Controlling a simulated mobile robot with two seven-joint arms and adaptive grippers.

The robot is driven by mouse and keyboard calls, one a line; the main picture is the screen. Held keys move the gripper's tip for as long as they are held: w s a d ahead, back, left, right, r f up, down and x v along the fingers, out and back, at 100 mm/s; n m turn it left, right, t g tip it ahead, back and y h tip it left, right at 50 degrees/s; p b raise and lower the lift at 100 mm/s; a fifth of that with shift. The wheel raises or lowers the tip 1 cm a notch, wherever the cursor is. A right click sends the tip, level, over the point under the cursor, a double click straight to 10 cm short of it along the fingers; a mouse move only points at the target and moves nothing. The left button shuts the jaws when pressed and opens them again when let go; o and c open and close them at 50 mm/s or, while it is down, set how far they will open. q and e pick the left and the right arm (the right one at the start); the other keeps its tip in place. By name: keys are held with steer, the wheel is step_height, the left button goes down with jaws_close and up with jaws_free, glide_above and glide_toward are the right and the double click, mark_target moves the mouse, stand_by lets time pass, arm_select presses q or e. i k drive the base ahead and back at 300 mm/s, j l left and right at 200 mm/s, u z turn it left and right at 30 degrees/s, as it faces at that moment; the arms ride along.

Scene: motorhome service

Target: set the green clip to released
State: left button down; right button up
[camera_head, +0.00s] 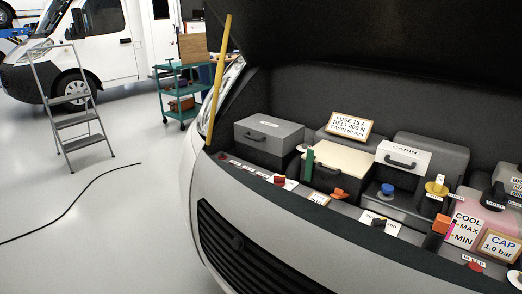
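The green clip (309,165) is a narrow upright green piece at the left front of a box with a cream lid (343,158) in the engine bay. It stands up and its top reaches above the lid's edge. I cannot tell from this view whether it is hooked on the lid. An orange clip (338,193) sits at the front right of the same box, tilted. Neither of my grippers shows in the head view.
A yellow prop rod (218,80) stands at the bay's left corner under the raised dark hood (370,35). A blue cap (387,190) and a pink tank (470,208) lie further right.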

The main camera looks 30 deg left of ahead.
mark_target(311, 157)
steer(key=u, duration=0.7)
